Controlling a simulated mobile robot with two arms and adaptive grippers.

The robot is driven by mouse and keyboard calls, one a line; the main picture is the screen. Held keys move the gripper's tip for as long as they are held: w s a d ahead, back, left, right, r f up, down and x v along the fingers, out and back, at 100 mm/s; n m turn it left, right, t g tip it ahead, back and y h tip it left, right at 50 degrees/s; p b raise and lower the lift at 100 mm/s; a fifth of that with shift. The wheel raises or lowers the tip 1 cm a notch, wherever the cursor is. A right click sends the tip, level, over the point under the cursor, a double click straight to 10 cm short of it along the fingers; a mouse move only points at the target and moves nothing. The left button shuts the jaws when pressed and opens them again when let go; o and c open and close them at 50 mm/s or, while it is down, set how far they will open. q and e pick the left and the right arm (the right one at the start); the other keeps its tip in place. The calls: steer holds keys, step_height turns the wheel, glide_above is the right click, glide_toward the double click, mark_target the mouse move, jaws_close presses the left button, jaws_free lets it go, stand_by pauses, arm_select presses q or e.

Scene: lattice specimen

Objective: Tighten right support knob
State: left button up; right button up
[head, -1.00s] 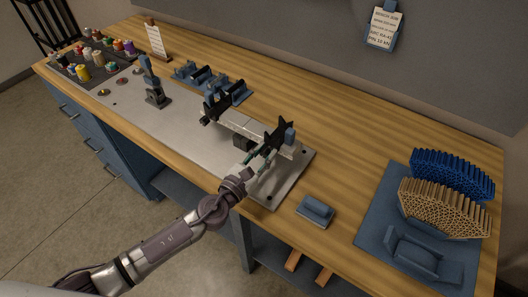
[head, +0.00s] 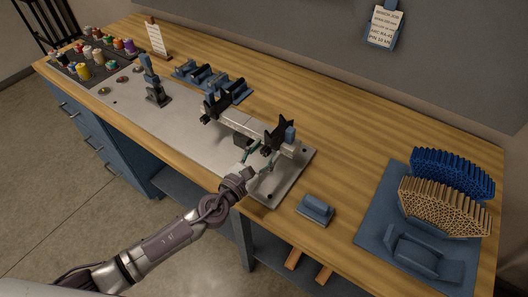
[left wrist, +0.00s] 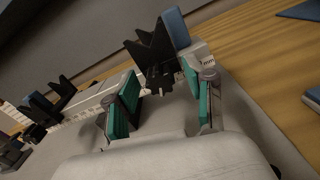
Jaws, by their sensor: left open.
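The right support (head: 278,135) is a black V-shaped piece with a blue block at its outer side, standing on a pale rail (head: 238,122) over a grey metal plate. It also shows upright in the left wrist view (left wrist: 154,55). A small dark part at its foot lies between my fingertips in that view; I cannot tell for sure whether it is the knob. My left gripper (head: 258,157) is open, with green-padded fingers spread in front of the support and nothing held; its fingers also show in the left wrist view (left wrist: 160,85). My right gripper is out of view.
The left support (head: 214,105) stands at the rail's other end. A blue-grey block (head: 316,209) lies right of the plate. Bundles of blue rods (head: 452,174) and tan rods (head: 445,208) stand on a mat at the right. Thread spools (head: 84,72) sit far left.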

arm_select(q)
steer(key=v, duration=1.2)
